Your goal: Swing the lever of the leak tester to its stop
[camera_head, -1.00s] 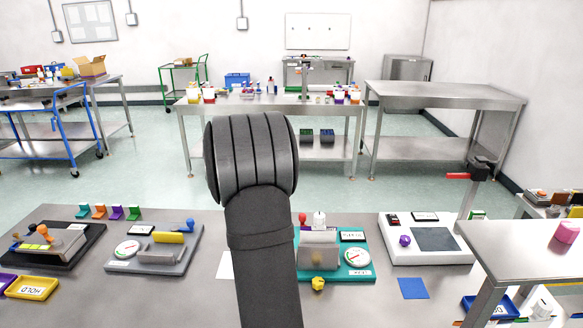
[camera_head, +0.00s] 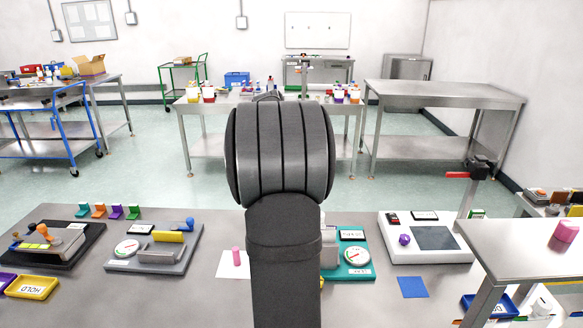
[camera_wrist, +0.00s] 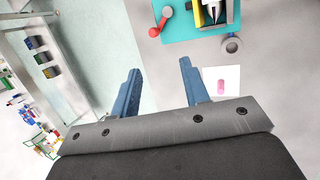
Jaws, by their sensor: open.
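A teal device with a round gauge (camera_head: 357,256), which looks like the leak tester, stands on the bench; my arm hides its left part in the head view. Its teal base (camera_wrist: 185,30) shows at the top of the wrist view. There its red lever (camera_wrist: 160,22), with a red ball at the lower end, lies at the base's left edge. My gripper (camera_wrist: 159,68) is open and empty, its blue fingers wide apart, below the lever in that picture and apart from it. The gripper is hidden behind my arm in the head view.
A pink cylinder (camera_head: 236,257) stands on a white sheet left of my arm. A grey device (camera_head: 155,250) with a gauge and blue knob is further left. A white device (camera_head: 424,240) stands right of the teal one. A grey ring (camera_wrist: 232,44) lies near the teal base.

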